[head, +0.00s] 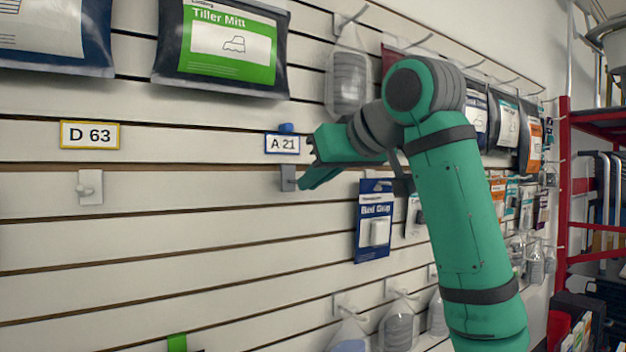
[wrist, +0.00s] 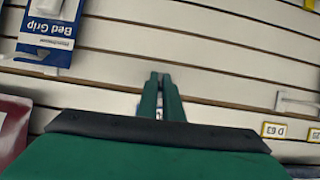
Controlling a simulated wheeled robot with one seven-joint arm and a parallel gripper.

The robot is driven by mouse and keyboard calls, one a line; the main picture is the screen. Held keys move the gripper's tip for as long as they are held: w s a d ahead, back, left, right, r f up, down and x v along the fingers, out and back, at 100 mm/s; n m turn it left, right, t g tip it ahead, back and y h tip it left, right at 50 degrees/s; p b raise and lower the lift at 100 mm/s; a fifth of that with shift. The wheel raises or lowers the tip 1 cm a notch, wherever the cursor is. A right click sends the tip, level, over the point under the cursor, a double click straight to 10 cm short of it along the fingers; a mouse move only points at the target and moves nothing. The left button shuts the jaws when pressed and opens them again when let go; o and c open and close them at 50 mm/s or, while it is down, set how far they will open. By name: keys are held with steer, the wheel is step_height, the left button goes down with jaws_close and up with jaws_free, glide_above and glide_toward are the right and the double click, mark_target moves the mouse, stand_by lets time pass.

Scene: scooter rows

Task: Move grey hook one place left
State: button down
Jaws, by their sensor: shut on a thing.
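The grey hook (head: 288,178) is a small grey plate at the slatted wall, just below the A 21 tag (head: 283,143) in the head view. My gripper (head: 306,172) reaches it from the right and is shut on it; the fingers hide the rest of the hook. I cannot tell whether its plate is seated in the groove. In the wrist view the fingers (wrist: 161,82) are close together against the wall, and the hook is hidden. A white hook (head: 90,188) is to the left, below the D 63 tag (head: 90,135); it also shows in the wrist view (wrist: 297,103).
A Bed Grip pack (head: 374,222) hangs right of my gripper, close to my arm. A Tiller Mitt pack (head: 222,45) hangs above. A blue knob (head: 286,128) tops the A 21 tag. The wall between the white and grey hooks is bare. A red rack (head: 563,200) stands far right.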

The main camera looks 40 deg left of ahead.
steer(key=shift+s+d, duration=0.15)
steer(key=shift+d, duration=0.45)
steer(key=shift+s+d+r, duration=0.1)
steer(key=shift+s+d, duration=0.3)
steer(key=shift+d, duration=0.15)
steer(key=shift+s+d, duration=0.2)
steer(key=shift+d, duration=0.15)
steer(key=shift+s+d+r, duration=0.1)
steer(key=shift+s+d, duration=0.05)
steer(key=shift+d, duration=0.4)
